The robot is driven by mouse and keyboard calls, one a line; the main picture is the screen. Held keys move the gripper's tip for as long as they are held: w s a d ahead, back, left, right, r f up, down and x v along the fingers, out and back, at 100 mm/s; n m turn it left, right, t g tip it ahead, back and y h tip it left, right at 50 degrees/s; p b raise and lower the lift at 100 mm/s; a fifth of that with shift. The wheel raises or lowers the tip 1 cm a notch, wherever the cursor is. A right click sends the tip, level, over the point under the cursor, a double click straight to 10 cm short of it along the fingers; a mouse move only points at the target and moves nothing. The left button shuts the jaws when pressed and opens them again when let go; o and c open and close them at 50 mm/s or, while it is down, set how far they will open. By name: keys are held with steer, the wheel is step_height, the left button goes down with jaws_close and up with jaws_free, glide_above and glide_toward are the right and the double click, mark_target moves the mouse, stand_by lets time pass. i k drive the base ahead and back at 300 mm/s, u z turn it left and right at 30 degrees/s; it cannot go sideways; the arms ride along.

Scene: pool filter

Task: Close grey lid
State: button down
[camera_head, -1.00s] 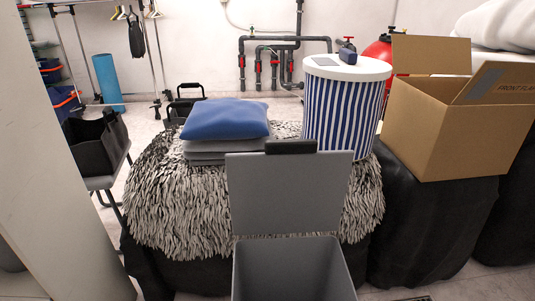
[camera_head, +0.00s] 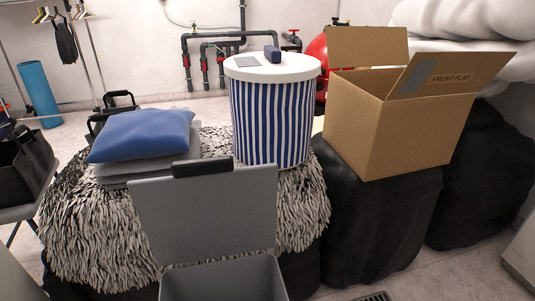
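The grey lid (camera_head: 206,216) stands raised, close to upright, at the back of a grey box (camera_head: 224,280) at the bottom of the head view. A black handle or catch (camera_head: 202,168) sits on the lid's top edge. The box is open at the top, and its lower part is cut off by the picture's edge. My gripper is not in view.
Behind the lid, blue and grey cushions (camera_head: 142,136) lie on a shaggy cover (camera_head: 90,225). A striped blue and white drum (camera_head: 268,120) stands to their right. An open cardboard box (camera_head: 390,125) rests on black bags (camera_head: 385,215). Some floor shows at lower right.

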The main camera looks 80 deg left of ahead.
mark_target(209, 207)
steer(key=z, duration=0.05)
steer(key=i, duration=1.1)
steer(key=u, duration=4.2)
steer(key=i, duration=0.5)
steer(key=u, duration=0.75)
steer(key=k, duration=0.95)
steer(key=z, duration=0.65)
steer(key=i, duration=1)
steer(key=u, duration=0.05)
